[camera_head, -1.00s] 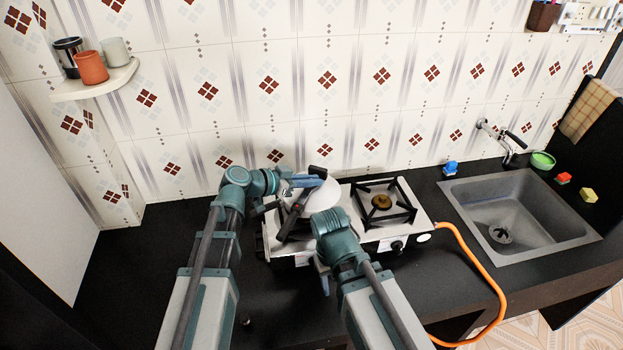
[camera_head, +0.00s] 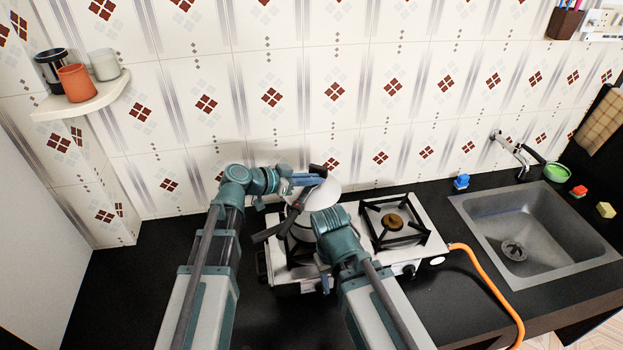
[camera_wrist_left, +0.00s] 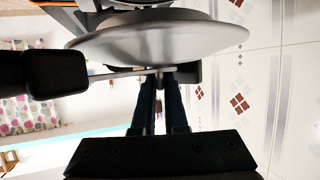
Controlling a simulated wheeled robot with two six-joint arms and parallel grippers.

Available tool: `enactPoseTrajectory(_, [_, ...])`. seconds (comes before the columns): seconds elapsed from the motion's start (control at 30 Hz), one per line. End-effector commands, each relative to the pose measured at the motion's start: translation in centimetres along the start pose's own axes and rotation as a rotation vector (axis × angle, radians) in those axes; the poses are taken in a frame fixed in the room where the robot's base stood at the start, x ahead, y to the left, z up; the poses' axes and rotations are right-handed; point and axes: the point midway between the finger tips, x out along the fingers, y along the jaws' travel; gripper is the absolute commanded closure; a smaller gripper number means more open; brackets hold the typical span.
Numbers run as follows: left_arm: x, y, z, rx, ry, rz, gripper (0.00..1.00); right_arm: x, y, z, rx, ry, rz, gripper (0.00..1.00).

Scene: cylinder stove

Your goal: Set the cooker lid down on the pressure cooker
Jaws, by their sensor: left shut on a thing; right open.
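The cooker lid (camera_head: 328,193) is a pale grey disc held tilted in the head view. My left gripper (camera_head: 314,181) is shut on it at its upper side. In the left wrist view the lid (camera_wrist_left: 160,42) is a broad metal disc just beyond my fingers (camera_wrist_left: 160,85), with its black handle (camera_wrist_left: 55,73) at the left. The pressure cooker (camera_head: 300,231) stands on the left burner, mostly hidden by the lid and my right arm. Its black handle (camera_head: 267,234) points left. My right gripper (camera_head: 326,279) is open low at the cooker's front; its fingertips are mostly hidden.
The white stove (camera_head: 437,246) has a bare right burner (camera_head: 394,221). An orange hose (camera_head: 490,274) leaves its right side. The sink (camera_head: 530,225) lies farther right. The tiled wall (camera_head: 300,100) is close behind. The black counter (camera_head: 130,280) is clear at left.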

Motion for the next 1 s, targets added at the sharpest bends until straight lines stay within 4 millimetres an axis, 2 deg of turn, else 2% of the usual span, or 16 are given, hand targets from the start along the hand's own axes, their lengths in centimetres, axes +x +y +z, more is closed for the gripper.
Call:
enactPoseTrajectory(0.37, [0.3,0.0,0.7,-0.001,0.002,0.000,1.00,0.8,-0.1,-0.1,0.000,0.000,0.000,0.50])
enactPoseTrajectory(1.0, [2.1,0.0,5.0,-0.001,0.002,0.000,1.00,5.4,-0.5,-0.3,0.002,0.000,0.000,0.50])
